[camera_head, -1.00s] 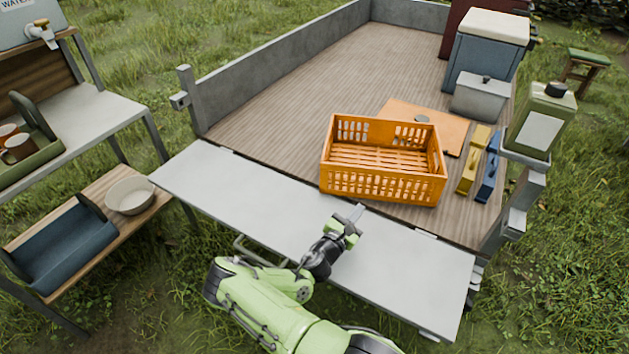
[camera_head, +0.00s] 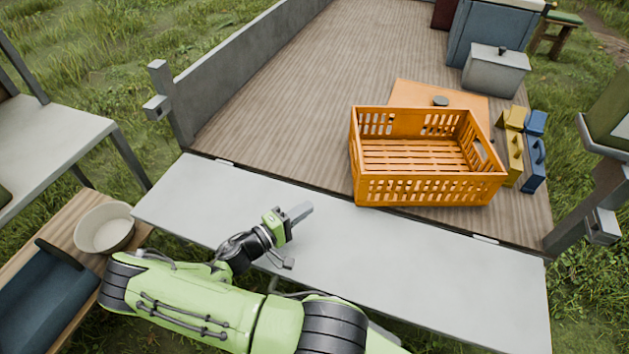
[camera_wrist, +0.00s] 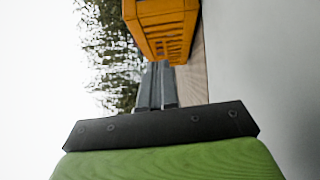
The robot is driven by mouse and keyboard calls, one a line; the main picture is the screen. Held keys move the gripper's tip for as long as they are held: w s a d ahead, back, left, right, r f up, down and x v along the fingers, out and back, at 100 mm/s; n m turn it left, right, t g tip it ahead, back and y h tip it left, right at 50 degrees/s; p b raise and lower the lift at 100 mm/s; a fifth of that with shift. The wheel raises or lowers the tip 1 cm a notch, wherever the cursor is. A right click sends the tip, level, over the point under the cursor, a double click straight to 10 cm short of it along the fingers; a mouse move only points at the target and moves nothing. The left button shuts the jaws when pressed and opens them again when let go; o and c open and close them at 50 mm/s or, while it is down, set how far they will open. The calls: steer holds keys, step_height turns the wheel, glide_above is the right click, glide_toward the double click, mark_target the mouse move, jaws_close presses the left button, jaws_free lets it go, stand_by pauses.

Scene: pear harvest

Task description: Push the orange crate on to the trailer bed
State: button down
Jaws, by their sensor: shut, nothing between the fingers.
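The orange crate (camera_head: 425,188) is empty and upright on the wooden trailer bed (camera_head: 270,115), its near side close to the seam with the lowered grey tailgate (camera_head: 400,245). It also shows at the top of the wrist view (camera_wrist: 163,25). My gripper (camera_head: 302,211) is shut and empty over the tailgate, to the left of the crate's near left corner and apart from it. In the wrist view its closed fingers (camera_wrist: 157,85) point towards the crate. The strip of bed directly under the crate is hidden.
Behind the crate lies an orange board (camera_head: 400,92) with a small dark disc. Yellow and blue blocks (camera_head: 535,165) stand close to its right. A grey box (camera_head: 495,72) and a blue cooler are farther back. A bench with a bowl (camera_head: 104,228) is at left. The bed's left half is clear.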

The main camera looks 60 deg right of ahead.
steer(key=shift+w+a+m, duration=0.1)
steer(key=shift+w+m, duration=0.05)
steer(key=shift+m, duration=0.15)
steer(key=shift+d, duration=0.3)
glide_toward(358, 185)
steer(key=w+d, duration=0.2)
steer(key=d, duration=0.1)
steer(key=shift+w+d+f, duration=0.1)
steer(key=shift+d, duration=0.2)
steer(key=s+d, duration=0.2)
steer(key=s, duration=0.1)
steer(key=shift+d+p, duration=0.1)
steer(key=shift+p, duration=0.25)
steer(key=shift+s+d, duration=0.15)
steer(key=shift+s, duration=0.15)
